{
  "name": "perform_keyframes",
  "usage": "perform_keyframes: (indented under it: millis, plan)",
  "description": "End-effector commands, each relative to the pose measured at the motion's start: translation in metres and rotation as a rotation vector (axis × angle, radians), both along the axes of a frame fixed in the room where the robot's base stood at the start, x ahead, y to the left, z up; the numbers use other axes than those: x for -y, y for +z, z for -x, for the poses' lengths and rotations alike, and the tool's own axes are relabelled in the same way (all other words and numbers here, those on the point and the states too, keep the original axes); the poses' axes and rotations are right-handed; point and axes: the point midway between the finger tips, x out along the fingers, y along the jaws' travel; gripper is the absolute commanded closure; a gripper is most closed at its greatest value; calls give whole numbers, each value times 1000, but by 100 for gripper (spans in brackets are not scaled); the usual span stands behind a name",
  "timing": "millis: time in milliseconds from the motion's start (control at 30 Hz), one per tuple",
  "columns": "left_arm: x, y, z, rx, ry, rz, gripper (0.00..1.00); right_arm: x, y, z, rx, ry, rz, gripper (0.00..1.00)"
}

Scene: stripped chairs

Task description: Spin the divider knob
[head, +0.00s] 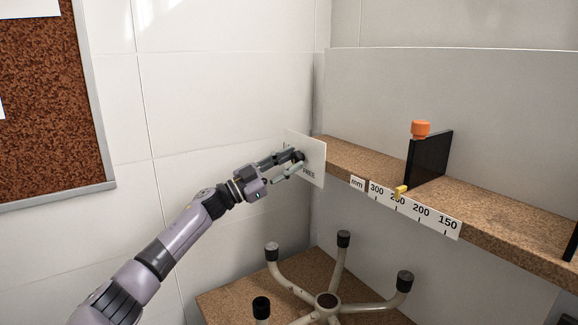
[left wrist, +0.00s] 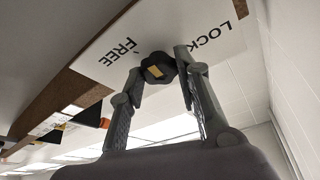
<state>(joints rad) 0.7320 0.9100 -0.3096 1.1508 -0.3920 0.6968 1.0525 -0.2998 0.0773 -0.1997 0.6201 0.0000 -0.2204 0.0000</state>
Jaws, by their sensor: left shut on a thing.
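The knob (head: 299,156) is dark and round, on a white plate (head: 316,163) at the left end of the cork shelf. In the left wrist view the knob (left wrist: 158,66) has a yellow mark on its face, and the plate (left wrist: 128,48) reads FREE and LOCK. My left gripper (head: 296,164) reaches in from the left and its fingers, also in the left wrist view (left wrist: 160,76), are shut on the knob from two sides. The black divider (head: 430,160) stands upright on the shelf, with an orange cap (head: 420,128) on top. My right gripper is out of view.
The cork shelf (head: 350,158) has a white mm scale (head: 420,212) on its front edge, with a yellow pointer (head: 401,190) near 250. Below, an upturned chair base (head: 328,301) with several legs rises from a cork surface. A cork board (head: 40,110) hangs at left.

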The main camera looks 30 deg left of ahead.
Motion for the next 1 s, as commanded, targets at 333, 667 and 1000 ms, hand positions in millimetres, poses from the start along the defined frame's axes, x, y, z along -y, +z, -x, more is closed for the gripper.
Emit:
perform_keyframes:
  millis: [333,667,1000]
  plan:
    - [-3,3,-1,127,1,-306,98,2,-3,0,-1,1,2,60]
    - [-4,5,-2,245,0,-596,98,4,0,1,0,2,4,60]
    - [-4,7,-2,368,-1,-895,98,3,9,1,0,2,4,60]
